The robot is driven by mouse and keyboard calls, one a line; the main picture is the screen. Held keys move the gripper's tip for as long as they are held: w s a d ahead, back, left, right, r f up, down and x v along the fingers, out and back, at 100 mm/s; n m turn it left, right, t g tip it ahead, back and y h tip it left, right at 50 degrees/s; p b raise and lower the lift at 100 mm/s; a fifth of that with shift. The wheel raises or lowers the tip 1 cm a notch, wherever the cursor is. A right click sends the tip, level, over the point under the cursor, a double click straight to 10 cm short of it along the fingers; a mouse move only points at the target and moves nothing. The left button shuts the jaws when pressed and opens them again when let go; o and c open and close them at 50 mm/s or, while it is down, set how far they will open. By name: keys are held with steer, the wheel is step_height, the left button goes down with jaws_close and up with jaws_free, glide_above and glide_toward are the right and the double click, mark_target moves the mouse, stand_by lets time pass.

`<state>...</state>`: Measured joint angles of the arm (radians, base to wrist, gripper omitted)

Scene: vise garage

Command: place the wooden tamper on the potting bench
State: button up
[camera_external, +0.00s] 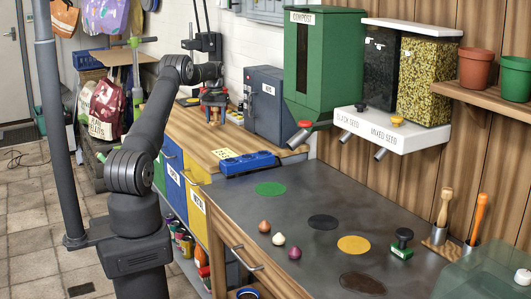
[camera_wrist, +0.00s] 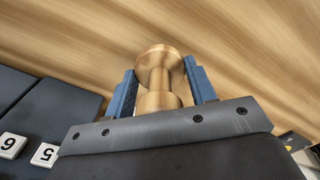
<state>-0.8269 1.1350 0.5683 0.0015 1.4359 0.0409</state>
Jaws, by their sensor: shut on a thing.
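The wooden tamper (camera_wrist: 159,72), a pale turned piece with a round flat end and a narrower neck, sits between the blue fingers of my gripper (camera_wrist: 160,88) in the wrist view. My gripper is shut on it. In the external view my gripper (camera_external: 213,107) is at the back, over the wooden benchtop (camera_external: 187,133); the tamper is too small there to make out clearly. I cannot tell whether it touches the wood. The potting bench (camera_external: 330,192), with a dark top and coloured discs, is in the foreground at right.
A blue holder (camera_external: 247,162) lies near the wooden top's front end, beside a dark cabinet (camera_external: 265,95). Onions (camera_external: 279,239) and a green-based stamp (camera_external: 402,243) stand on the dark top. Wooden- and orange-handled tools (camera_external: 478,218) stand at right. Compost and seed dispensers overhang the back.

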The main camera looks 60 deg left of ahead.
steer(key=shift+f, duration=1.05)
steer(key=shift+f, duration=0.2)
steer(key=o, duration=1)
step_height(320, 180, up, 11)
steer(key=shift+r, duration=0.7)
steer(key=c, duration=0.3)
